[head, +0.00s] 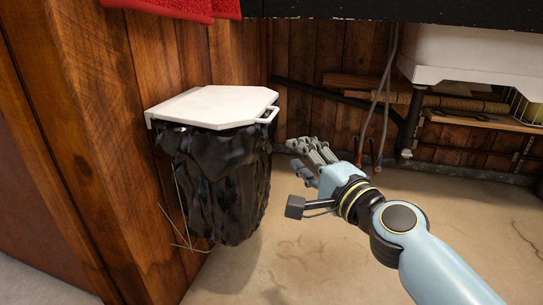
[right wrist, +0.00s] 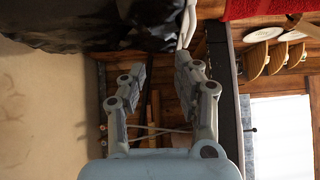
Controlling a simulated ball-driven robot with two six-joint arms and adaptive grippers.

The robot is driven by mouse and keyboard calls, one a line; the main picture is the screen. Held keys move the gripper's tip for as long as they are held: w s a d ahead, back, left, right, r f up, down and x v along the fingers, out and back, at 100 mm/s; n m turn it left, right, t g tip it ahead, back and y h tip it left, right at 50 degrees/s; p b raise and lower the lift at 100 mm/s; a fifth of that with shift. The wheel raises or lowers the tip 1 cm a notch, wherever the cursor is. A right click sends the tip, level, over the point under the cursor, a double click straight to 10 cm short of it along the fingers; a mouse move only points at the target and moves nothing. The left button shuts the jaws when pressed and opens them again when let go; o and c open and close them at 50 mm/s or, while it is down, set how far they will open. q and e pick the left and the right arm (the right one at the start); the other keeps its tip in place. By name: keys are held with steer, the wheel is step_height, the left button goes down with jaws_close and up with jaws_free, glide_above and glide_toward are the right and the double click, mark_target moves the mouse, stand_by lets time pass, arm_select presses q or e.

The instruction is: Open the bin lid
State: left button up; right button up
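The bin has a flat white lid (head: 212,103) with a small white handle (head: 268,114) at its right edge. The lid lies shut over a black bag-lined bin (head: 220,185) against the wooden wall. My right gripper (head: 296,178) is open and empty, to the right of the bin and a little below the handle, apart from it. In the right wrist view its fingers (right wrist: 160,68) are spread, with the white handle (right wrist: 187,22) beyond the tips and the black bag (right wrist: 90,22) at the upper left. My left gripper is not in view.
A red cloth (head: 185,8) hangs above the lid at the top left. A dark ledge (head: 400,11) runs along the top. A white basin (head: 475,55) with hoses and pipes stands at the right back. The floor (head: 310,255) around the bin is clear.

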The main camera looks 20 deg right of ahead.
mark_target(273, 113)
steer(key=shift+m+t+y, duration=0.3)
steer(key=shift+m+t, duration=0.2)
steer(key=w+r, duration=0.1)
steer(key=w, duration=0.2)
steer(key=w+a+r, duration=0.1)
steer(key=w+r, duration=0.1)
steer(key=w, duration=0.2)
steer(key=w+a+r+p, duration=0.1)
steer(key=w, duration=0.2)
steer(key=shift+w+a+r, duration=0.1)
steer(key=shift+w+r, duration=0.15)
steer(key=shift+r, duration=0.1)
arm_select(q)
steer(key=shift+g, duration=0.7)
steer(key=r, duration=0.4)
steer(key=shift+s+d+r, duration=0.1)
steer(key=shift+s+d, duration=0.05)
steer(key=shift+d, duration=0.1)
arm_select(e)
jaws_close()
